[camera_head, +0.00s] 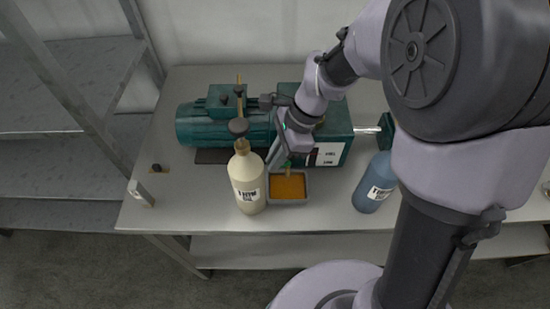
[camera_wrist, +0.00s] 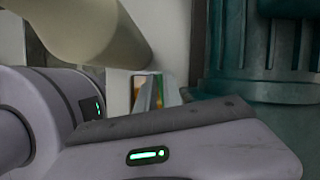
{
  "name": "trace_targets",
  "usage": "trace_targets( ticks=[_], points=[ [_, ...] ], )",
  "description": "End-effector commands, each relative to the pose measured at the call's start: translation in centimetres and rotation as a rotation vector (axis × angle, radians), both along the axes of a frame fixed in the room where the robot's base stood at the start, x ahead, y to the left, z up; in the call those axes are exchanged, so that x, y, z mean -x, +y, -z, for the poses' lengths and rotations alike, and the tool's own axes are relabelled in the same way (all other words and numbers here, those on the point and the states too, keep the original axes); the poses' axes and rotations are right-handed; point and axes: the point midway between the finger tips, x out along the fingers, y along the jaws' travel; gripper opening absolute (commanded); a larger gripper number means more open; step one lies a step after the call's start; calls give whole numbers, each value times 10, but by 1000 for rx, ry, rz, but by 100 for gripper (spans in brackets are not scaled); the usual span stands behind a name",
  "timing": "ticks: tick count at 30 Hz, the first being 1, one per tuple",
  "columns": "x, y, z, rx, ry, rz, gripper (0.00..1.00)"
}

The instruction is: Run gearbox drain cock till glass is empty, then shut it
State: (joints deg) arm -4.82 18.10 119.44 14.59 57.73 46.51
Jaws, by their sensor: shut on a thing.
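The teal gearbox (camera_head: 338,122) stands on the bench, joined to a finned motor on its left. My gripper (camera_head: 278,158) reaches down at the gearbox's front and is shut on the drain cock (camera_head: 287,169), which is mostly hidden by the fingers. A small green part of the cock shows just above a grey tray holding orange-brown oil (camera_head: 288,187). A white plate (camera_head: 329,154) with dark marks is on the gearbox front; the glass and its level cannot be made out. In the wrist view, a yellow and green sliver (camera_wrist: 157,92) shows past my gripper's body.
A cream bottle (camera_head: 247,180) with a dark cap stands close left of the tray. A blue bottle (camera_head: 374,184) stands to the right, partly behind my arm. A small block (camera_head: 140,193) sits at the bench's left front. A grey shelf rack (camera_head: 65,90) is at left.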

Motion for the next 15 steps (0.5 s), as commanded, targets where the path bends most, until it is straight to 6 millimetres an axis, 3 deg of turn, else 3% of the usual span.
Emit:
trace_targets(
  ticks=[9,10,12,15],
  points=[
    [0,0,0,0,1,1,0],
    [0,0,0,0,1,1,15],
    [0,0,0,0,1,1,28],
    [0,0,0,0,0,0,33]
  ],
)
